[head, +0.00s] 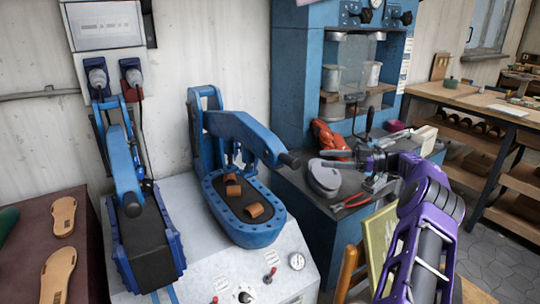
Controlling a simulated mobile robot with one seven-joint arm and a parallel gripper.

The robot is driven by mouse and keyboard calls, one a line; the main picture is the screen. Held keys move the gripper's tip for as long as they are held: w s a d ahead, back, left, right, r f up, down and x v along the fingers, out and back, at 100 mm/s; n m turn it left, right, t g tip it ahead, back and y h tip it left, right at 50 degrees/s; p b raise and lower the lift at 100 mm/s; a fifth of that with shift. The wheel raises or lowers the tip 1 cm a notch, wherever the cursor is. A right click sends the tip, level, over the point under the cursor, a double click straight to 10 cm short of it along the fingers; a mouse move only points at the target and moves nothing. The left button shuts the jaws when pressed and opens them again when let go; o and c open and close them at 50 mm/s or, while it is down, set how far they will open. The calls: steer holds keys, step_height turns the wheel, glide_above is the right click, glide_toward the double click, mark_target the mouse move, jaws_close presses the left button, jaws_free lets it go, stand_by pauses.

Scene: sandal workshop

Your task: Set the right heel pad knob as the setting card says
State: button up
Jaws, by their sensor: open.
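A pale control panel (195,262) fronts two blue presses. It carries a dark knob (246,295), a small red-based control (270,274), another at the bottom edge (215,300), and a round gauge (297,261). I cannot tell which is the right heel pad knob; labels are unreadable. Two dark knobs (353,13) (400,17) are on the blue cabinet at the top. No setting card can be identified for certain. My gripper (325,160) is open above the dark bench, right of the presses, apart from the panel's controls.
The right press (246,232) has brown pieces on its pad; its raised arm (240,132) points toward my gripper. A wooden chair (347,272) stands close to my arm.

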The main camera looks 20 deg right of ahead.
steer(key=p+x, duration=0.1)
steer(key=x, duration=1.6)
jaws_close()
